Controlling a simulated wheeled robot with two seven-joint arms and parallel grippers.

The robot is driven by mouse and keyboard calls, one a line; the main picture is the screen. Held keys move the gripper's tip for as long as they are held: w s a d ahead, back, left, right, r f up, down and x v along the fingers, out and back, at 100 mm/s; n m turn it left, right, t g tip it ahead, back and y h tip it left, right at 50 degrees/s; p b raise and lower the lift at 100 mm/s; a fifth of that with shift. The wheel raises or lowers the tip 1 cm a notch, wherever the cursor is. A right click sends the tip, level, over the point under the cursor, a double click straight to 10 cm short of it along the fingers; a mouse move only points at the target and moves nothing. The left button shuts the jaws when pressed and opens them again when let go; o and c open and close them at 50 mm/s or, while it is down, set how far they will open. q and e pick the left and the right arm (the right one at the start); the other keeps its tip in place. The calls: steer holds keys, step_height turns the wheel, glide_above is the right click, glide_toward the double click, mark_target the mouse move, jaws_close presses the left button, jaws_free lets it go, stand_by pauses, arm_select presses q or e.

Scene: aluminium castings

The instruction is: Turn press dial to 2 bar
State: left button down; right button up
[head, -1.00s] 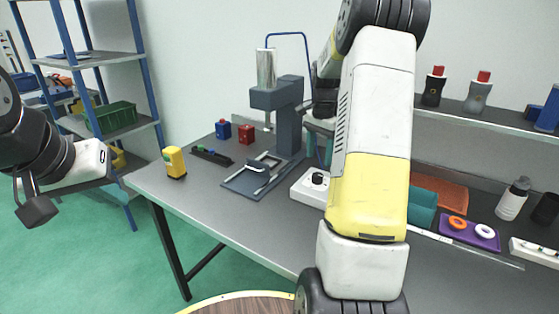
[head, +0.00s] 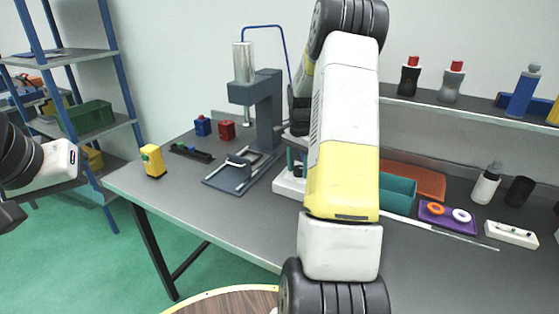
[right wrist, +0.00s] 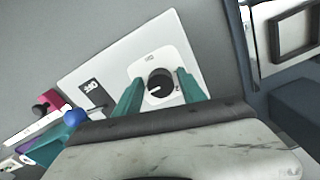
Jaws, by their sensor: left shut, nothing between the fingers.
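The press dial is a round black knob (right wrist: 160,83) with a white pointer mark, on a white control box (right wrist: 110,70). In the right wrist view it lies between the two teal fingers of my right gripper (right wrist: 158,92), which are open, one on each side. I cannot tell whether they touch it. In the head view the box (head: 287,187) is partly visible, and my right gripper (head: 297,162) is over it; my right arm hides much of both. The press (head: 265,110) stands just left. My left gripper (head: 12,216) is shut and empty at the left edge, partly cut off.
A yellow device (head: 152,161), a blue block (head: 203,126) and a red block (head: 227,130) stand left of the press. The table's front left is clear.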

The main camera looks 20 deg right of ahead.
jaws_close()
steer(key=shift+n, duration=0.3)
steer(key=n, duration=0.4)
steer(key=shift+n, duration=0.3)
steer(key=n, duration=0.5)
steer(key=shift+s+d, duration=0.1)
steer(key=shift+d, duration=0.05)
steer(key=n, duration=0.6)
steer(key=shift+d+n, duration=0.15)
steer(key=shift+n, duration=0.25)
steer(key=n, duration=0.3)
steer(key=shift+r, duration=0.1)
steer(key=shift+d+n, duration=0.1)
steer(key=shift+n, duration=2)
